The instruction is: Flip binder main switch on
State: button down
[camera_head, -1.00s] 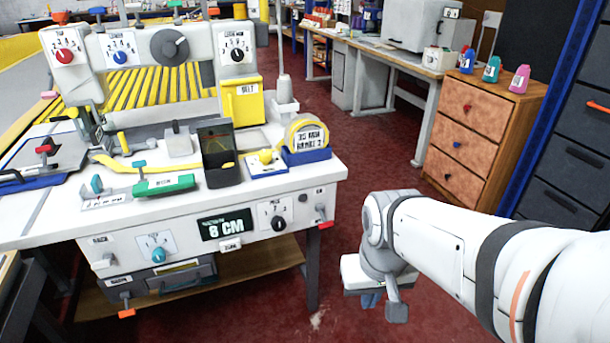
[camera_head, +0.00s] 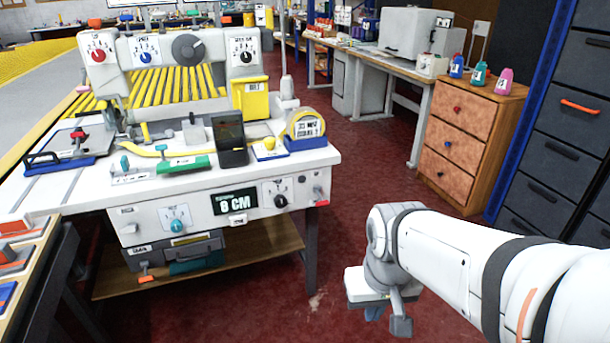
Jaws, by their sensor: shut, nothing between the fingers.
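The binder machine (camera_head: 165,195) is a white bench with a head carrying red, blue and grey dials, left of centre. Its front panel has a teal knob (camera_head: 178,225), an "8 CM" display (camera_head: 235,202) and a black knob (camera_head: 280,200).
Red floor (camera_head: 365,165) lies clear between the binder and the wooden drawer cabinet (camera_head: 470,145). Dark drawers (camera_head: 570,150) stand at the right edge. A yellow bin (camera_head: 250,98) and tape roll (camera_head: 305,127) are on the binder. Another bench (camera_head: 45,265) juts in at lower left.

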aim_at(322, 203)
jog(key=u, duration=0.85)
jog(key=i, duration=0.35)
jog(key=z, duration=0.95)
